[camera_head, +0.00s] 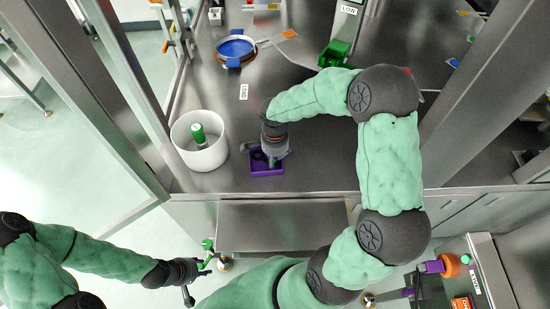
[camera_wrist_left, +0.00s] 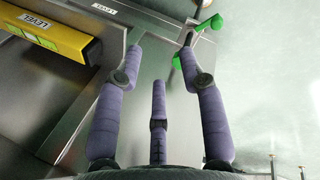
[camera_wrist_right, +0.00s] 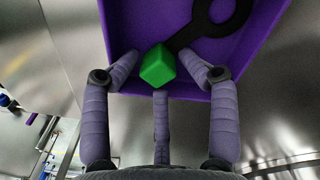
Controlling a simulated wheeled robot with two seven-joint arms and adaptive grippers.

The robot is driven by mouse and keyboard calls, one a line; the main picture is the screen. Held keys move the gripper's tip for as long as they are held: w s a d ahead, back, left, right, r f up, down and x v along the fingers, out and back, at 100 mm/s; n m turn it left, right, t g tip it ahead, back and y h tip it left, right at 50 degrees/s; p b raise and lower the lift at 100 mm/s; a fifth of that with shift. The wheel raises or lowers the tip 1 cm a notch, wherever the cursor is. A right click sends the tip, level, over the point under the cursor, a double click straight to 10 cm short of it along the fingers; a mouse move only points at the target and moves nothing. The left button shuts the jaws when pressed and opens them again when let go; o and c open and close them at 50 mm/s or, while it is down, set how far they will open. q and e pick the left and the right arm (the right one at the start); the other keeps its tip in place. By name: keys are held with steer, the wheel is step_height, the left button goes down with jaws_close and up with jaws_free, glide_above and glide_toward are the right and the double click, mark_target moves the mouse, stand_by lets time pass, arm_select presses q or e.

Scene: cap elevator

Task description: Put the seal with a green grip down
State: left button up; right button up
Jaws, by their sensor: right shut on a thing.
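The seal has a green block grip (camera_wrist_right: 158,66) and what looks like a black ring on a stem (camera_wrist_right: 213,18). My right gripper (camera_wrist_right: 165,62) is shut on the green grip, with the ring end over the floor of a purple tray (camera_wrist_right: 135,25). I cannot tell whether the ring touches the floor. In the head view the purple tray (camera_head: 267,172) sits near the counter's front edge, with my right gripper (camera_head: 271,158) pointing down over it and hiding most of the seal. My left gripper (camera_head: 198,268) is open and empty, low in front of the counter; its fingers also show in the left wrist view (camera_wrist_left: 162,43).
A white bin (camera_head: 190,158) holding a green-topped item (camera_head: 198,135) stands left of the tray. A blue round dish (camera_head: 236,48) and a green bin (camera_head: 334,54) are farther back. A green handle (camera_wrist_left: 205,27) is near my left fingertips. A yellow level (camera_wrist_left: 50,32) lies left.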

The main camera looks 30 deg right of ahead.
steer(key=shift+s+r, duration=0.1)
steer(key=shift+r, duration=0.05)
step_height(320, 180, up, 13)
steer(key=p, duration=0.4)
steer(key=shift+w+p, duration=0.35)
